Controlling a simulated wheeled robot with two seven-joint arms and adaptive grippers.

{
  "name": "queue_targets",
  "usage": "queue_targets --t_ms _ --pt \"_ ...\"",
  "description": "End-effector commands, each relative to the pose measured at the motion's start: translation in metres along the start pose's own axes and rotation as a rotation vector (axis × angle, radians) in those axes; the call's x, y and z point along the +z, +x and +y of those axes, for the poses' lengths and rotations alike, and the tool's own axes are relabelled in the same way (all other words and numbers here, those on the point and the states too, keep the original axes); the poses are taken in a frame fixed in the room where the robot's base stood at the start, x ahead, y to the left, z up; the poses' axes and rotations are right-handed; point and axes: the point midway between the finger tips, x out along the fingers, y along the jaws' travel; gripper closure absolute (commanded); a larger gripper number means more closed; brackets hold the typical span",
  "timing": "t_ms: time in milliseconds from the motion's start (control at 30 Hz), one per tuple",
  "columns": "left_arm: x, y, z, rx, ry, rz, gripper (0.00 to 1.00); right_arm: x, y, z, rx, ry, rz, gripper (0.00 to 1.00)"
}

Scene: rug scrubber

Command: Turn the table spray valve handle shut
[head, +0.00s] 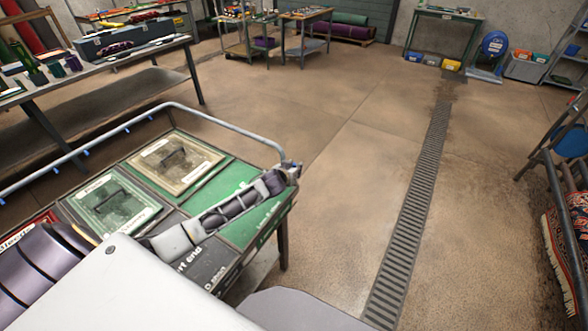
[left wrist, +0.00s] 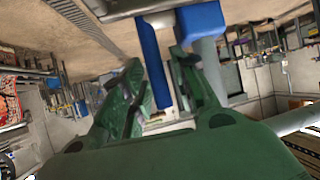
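In the left wrist view, which is tipped over with the floor at the top, my left gripper (left wrist: 165,88) has its two dark green fingers apart. A long blue bar, seemingly the valve handle (left wrist: 152,62), stands between the fingers, with gaps visible on both sides. A blue block (left wrist: 201,21) sits on a grey pipe beside it. In the head view, a grey spray pipe (head: 217,122) runs along the table edge to a grey fitting near the right corner. I cannot make out the blue handle or the green fingers there. My right gripper is out of view.
The table holds a green panel (head: 249,227) and a framed rug sample (head: 172,163). Small blue nozzles line the pipe. A long bench (head: 110,52) stands at the left. A floor drain grate (head: 409,225) crosses open floor. A patterned rug (head: 566,262) hangs at the right.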

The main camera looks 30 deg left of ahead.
Motion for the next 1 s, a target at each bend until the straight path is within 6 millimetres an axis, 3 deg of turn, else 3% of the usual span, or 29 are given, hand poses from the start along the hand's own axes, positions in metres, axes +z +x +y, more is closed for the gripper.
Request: queue_targets --t_ms 567,1000 --pt "0.0 -0.003 0.0 -0.001 0.0 -0.001 0.64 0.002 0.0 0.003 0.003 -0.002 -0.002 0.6" --pt "0.0 -0.03 0.0 0.0 0.0 -0.001 0.64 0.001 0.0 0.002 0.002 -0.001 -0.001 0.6"
